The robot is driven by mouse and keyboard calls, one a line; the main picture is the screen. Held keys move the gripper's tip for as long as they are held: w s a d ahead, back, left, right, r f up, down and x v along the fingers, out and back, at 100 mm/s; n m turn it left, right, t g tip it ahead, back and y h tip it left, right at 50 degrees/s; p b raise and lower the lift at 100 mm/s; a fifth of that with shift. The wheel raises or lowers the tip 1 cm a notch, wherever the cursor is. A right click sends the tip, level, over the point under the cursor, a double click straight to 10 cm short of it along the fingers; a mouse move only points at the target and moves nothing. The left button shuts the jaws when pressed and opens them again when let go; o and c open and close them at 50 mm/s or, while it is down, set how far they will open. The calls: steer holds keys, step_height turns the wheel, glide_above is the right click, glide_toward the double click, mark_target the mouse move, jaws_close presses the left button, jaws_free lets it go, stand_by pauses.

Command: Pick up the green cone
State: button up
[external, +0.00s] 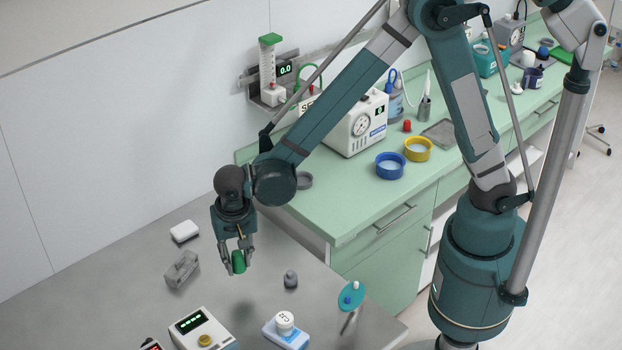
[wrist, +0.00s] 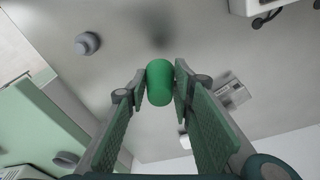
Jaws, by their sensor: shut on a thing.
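The green cone (external: 238,262) is between the fingers of my gripper (external: 236,264) in the external view. It appears to be held above the grey metal table (external: 215,290), with its narrow end up. In the wrist view the cone (wrist: 160,82) shows at the fingertips, and my gripper (wrist: 159,90) has a finger on each side of it. The gripper is shut on the cone. A dark blurred patch, perhaps a shadow, lies on the table beyond it.
A grey knobbed weight (external: 290,280) stands to the right. A device with a display (external: 204,332), a blue-and-white item (external: 286,332) and a teal paddle (external: 351,296) are nearer the front.

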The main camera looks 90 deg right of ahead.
steer(key=shift+r, duration=0.75)
steer(key=shift+w, duration=0.1)
